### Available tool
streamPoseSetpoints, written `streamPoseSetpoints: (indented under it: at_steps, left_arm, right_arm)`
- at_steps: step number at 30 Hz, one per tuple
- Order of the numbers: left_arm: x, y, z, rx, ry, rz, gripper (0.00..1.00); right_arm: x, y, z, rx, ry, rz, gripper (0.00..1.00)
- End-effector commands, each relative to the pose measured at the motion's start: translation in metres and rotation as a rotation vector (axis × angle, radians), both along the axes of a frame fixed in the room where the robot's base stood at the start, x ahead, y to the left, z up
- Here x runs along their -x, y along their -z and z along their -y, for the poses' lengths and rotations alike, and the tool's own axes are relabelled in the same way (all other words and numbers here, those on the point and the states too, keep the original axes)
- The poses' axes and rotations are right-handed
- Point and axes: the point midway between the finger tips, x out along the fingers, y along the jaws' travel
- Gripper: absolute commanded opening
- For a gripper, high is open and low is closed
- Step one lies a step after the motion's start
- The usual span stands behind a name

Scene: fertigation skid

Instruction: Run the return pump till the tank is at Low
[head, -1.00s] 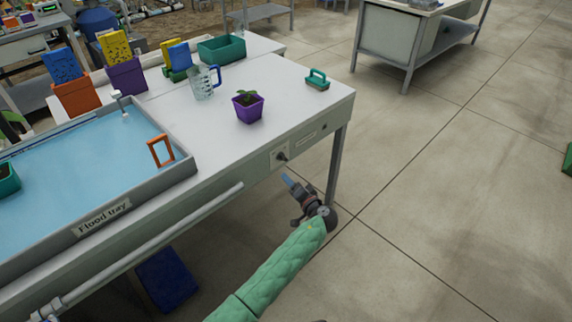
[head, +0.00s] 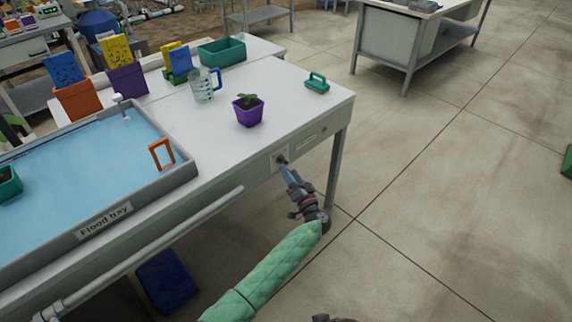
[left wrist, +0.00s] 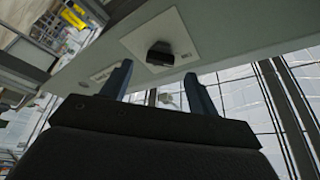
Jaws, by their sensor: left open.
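A dark switch knob (head: 281,160) sits on a pale plate on the front panel of the white bench. It also shows in the left wrist view (left wrist: 160,56), just past and between the fingertips. My left gripper (head: 290,176) is open and empty, with its blue fingers pointing up at the knob. The fingers (left wrist: 158,82) show no clear contact with it. The flood tray (head: 105,219) holds a light blue surface. A dark piece at the bottom edge of the head view may be my right gripper, mostly cut off. I see no tank level mark.
A purple potted plant (head: 249,111), a clear jug (head: 203,88) and a teal-handled block (head: 317,83) stand on the bench. A rail (head: 150,250) runs along its front. A blue box (head: 167,281) lies below.

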Motion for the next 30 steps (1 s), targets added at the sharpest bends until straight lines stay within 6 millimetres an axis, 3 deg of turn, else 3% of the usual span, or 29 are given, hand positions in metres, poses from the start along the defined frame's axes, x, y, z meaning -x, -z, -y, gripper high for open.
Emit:
streamPoseSetpoints:
  at_steps: [4,12,21,28,30]
  left_arm:
    - [-0.019,-0.008,-0.01,-0.001,0.0,0.0,0.6]
    - [-0.037,-0.012,-0.019,-0.002,0.0,-0.002,0.6]
    - [-0.038,-0.012,-0.019,-0.001,0.0,-0.001,0.6]
    - [-0.038,-0.012,-0.019,-0.001,0.0,-0.001,0.15]
    - [-0.038,-0.012,-0.019,-0.001,0.0,-0.001,0.15]
  right_arm:
    - [0.004,-0.023,0.004,0.009,-0.004,-0.019,0.53]
    - [0.006,-0.028,0.013,0.031,0.001,-0.039,0.53]
    - [0.006,-0.028,0.014,0.033,0.002,-0.041,0.53]
    - [0.007,-0.027,0.014,0.033,0.002,-0.042,0.53]
    - [0.007,-0.027,0.014,0.033,0.002,-0.043,0.53]
